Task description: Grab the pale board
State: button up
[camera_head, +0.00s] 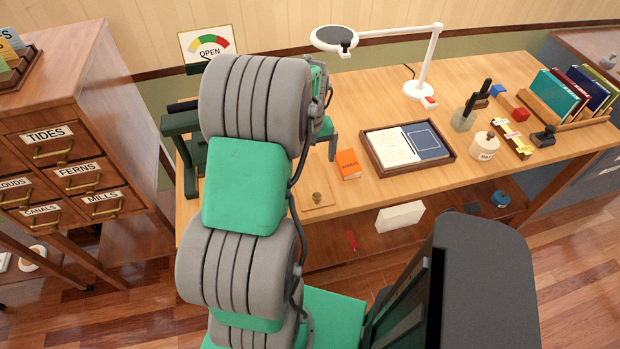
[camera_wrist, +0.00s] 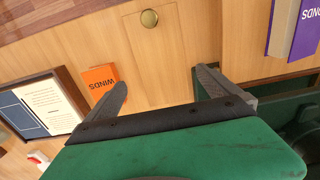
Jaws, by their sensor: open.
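A thin pale board (camera_head: 316,204) with a small brass knob lies flat on the wooden desk, near its front edge. In the wrist view the pale board (camera_wrist: 168,48) lies beyond and between my fingertips, with its round knob (camera_wrist: 149,18) near the top. My gripper (camera_wrist: 161,78) is open and empty, its two fingers spread over the board. I cannot tell the height of the fingers above it. In the head view my arm hides part of the desk, and a dark finger of my gripper shows beside it, behind the board.
An orange book (camera_head: 347,163) lies right of the board; the wrist view shows it close to one finger (camera_wrist: 100,80). A tray (camera_head: 450,158) with papers lies farther right. A purple book (camera_wrist: 300,30) is at the wrist view's right. A lamp (camera_head: 423,70) stands at the back.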

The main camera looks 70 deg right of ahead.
aim_at(310, 179)
notch_tip(310, 179, down, 8)
jog(key=shift+w+r+p, duration=0.1)
jog(key=shift+r+p, duration=0.1)
jog(key=shift+p, duration=0.6)
jog(key=shift+c, duration=0.3)
jog(key=c, duration=1.2)
